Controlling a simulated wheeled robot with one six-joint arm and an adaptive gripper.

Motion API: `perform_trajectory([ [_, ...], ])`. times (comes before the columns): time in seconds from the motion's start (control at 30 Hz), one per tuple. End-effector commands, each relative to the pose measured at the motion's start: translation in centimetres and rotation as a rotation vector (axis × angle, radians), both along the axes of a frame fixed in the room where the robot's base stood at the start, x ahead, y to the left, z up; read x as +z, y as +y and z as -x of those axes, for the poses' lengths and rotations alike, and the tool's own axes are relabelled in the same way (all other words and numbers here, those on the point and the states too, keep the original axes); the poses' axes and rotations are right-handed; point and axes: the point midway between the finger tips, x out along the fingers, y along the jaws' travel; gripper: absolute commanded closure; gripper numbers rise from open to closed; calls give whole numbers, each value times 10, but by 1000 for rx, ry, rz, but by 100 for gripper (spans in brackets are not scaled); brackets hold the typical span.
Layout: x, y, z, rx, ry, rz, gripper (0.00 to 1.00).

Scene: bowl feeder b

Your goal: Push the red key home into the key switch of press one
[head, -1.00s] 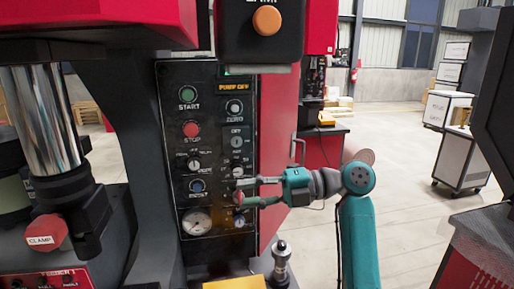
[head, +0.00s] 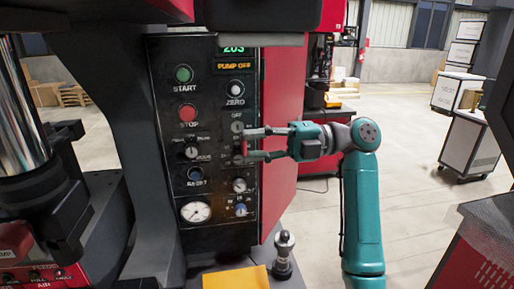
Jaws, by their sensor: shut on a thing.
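The control panel (head: 216,110) of the press stands in the middle of the head view. A small round key switch (head: 237,127) sits on it under the OFF label, below the ZERO knob. My gripper (head: 247,145) reaches in from the right, with one finger above the other, close in front of the panel. It is shut on the red key (head: 243,147), of which only a small red bit shows between the fingertips. The key appears slightly below the switch in the picture. Whether it touches the panel I cannot tell.
A green START button (head: 183,74), a red STOP button (head: 188,113) and several knobs surround the switch. A gauge (head: 196,211) is lower left. A metal post (head: 284,258) and a yellow sheet (head: 242,279) are below.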

Motion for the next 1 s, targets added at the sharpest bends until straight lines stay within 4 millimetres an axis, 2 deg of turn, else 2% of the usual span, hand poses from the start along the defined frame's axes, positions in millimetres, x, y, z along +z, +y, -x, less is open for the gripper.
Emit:
perform_trajectory([
  [0.3,0,8,-26,1,1,1,89],
  [0.5,0,11,-36,1,1,0,89],
  [1.0,0,12,-40,0,0,1,89],
])
